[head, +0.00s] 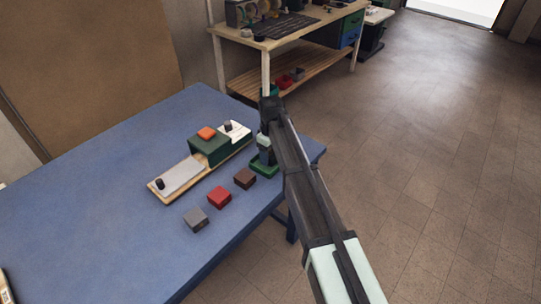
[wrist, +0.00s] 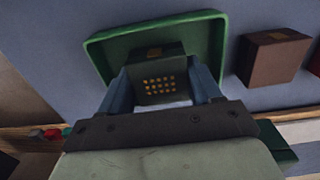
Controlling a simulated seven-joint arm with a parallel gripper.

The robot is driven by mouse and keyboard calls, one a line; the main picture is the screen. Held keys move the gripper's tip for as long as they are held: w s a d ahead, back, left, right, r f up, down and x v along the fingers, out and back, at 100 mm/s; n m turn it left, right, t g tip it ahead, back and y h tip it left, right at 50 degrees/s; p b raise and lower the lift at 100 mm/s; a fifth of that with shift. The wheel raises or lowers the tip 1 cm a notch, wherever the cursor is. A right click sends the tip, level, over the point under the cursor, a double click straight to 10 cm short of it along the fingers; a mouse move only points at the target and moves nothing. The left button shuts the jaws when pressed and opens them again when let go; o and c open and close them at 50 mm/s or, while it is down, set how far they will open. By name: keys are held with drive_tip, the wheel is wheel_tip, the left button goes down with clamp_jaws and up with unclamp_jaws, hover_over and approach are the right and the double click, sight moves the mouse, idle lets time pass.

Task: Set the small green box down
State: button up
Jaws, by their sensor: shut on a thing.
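My gripper (head: 265,148) is at the right end of the blue table, pointing down over a small green tray (head: 264,172). In the wrist view, my gripper (wrist: 160,70) is shut on the small green box (wrist: 158,82), a dark box with rows of gold dots on the face toward the camera. One finger is on each side of it. The box shows within the rim of the green tray (wrist: 97,47). I cannot tell whether it touches the tray floor. In the head view the box is mostly hidden by my gripper.
Brown (head: 245,179), red (head: 219,197) and grey (head: 195,220) blocks stand in a row left of the tray. Behind them is a wooden board (head: 160,199) with a larger green housing (head: 208,148) and an orange-red piece on top. The left of the blue table (head: 80,190) is clear.

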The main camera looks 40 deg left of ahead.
sight(271, 153)
drive_tip(key=shift+f, duration=0.4)
drive_tip(key=shift+f, duration=0.1)
drive_tip(key=o, duration=1.1)
drive_tip(key=shift+c, duration=0.2)
wheel_tip(271, 153, up, 12)
